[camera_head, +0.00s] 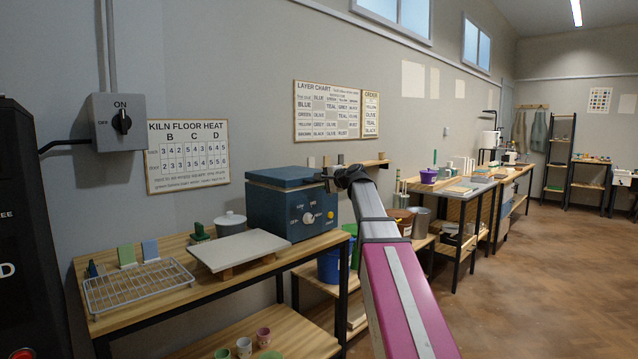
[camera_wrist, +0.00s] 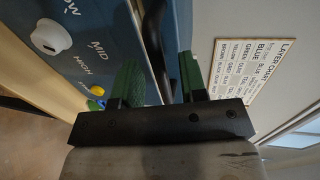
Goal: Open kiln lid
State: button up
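The kiln (camera_head: 285,208) is a blue box with a darker blue lid (camera_head: 285,177), standing on a wooden bench. The lid looks shut. My arm reaches up from the lower right, and my gripper (camera_head: 335,180) is at the kiln's right side by the lid edge. In the wrist view my gripper (camera_wrist: 160,80) has its two green-padded fingers apart. A dark bar-like handle (camera_wrist: 153,35) runs between them, nearer the left finger, with a gap to the right finger. The kiln's front with its white knob (camera_wrist: 52,37) shows at the left. The head view hardly shows the fingers.
A pale slab (camera_head: 240,249) lies on the bench in front of the kiln, beside a wire rack (camera_head: 138,287) and a grey pot (camera_head: 230,224). A wall switch (camera_head: 120,122) points to ON. A blue bucket (camera_head: 330,265) stands below right. Open floor lies to the right.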

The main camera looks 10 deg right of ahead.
jog(key=shift+x, duration=0.8)
jog(key=shift+s, duration=0.1)
